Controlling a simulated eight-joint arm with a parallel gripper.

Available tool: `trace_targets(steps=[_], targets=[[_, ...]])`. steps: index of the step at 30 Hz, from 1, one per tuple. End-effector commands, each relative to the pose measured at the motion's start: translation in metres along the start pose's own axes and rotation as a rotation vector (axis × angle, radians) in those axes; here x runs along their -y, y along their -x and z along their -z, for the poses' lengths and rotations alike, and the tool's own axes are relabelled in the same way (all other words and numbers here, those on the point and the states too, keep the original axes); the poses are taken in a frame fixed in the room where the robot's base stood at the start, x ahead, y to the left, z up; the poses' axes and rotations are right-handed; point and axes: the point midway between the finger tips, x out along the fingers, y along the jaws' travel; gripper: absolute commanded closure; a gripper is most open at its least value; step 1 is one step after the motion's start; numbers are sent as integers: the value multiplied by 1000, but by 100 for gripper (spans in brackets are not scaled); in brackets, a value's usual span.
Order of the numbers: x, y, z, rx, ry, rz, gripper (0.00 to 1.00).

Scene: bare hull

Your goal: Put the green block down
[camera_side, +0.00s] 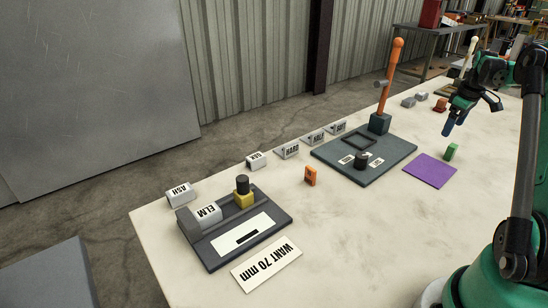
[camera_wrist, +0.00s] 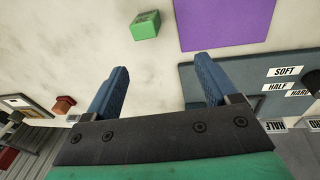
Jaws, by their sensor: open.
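The green block (camera_side: 451,151) stands on the pale table, just beyond the purple mat (camera_side: 430,171). In the wrist view the green block (camera_wrist: 146,26) lies near the top edge, beside the purple mat (camera_wrist: 222,22) with a narrow strip of bare table between them. My gripper (camera_side: 472,117) is above the table near the block. In the wrist view the blue fingers of my gripper (camera_wrist: 159,70) are spread wide with nothing between them. The block is apart from both fingers.
A dark plate (camera_side: 345,157) with an orange lever (camera_side: 391,75) stands left of the mat. Grey blocks (camera_side: 415,100) and a red-brown block (camera_side: 440,105) sit at the back. An orange block (camera_side: 310,176) and labelled signs (camera_side: 313,138) stand farther left.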

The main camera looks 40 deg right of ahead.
Motion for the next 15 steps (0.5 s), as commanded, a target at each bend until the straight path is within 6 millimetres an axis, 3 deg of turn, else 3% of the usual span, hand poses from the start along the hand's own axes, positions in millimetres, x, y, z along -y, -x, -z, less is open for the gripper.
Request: trace_targets(steps=[4, 15], targets=[[-15, -14, -18, 16, -2, 12, 20], [-15, -60, -20, 17, 0, 13, 20]])
